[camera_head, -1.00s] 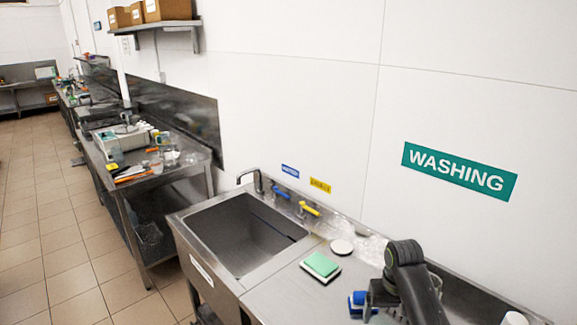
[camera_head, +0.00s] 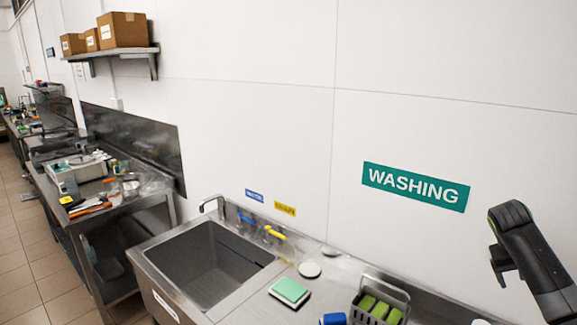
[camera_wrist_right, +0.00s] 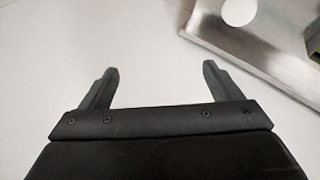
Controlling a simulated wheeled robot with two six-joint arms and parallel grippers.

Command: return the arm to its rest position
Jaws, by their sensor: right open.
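My right arm (camera_head: 530,250) is at the right edge in the head view, dark and bent, in front of the white wall above the counter. Behind the fingers is a plain pale surface. My left gripper is in neither view.
A steel sink (camera_head: 210,265) has a faucet behind it. On the counter are a green-topped sponge (camera_head: 289,291), a white disc (camera_head: 309,269), a blue item (camera_head: 333,319) and a caddy with green pieces (camera_head: 403,296). A shelf (camera_head: 110,52) with boxes hangs left.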

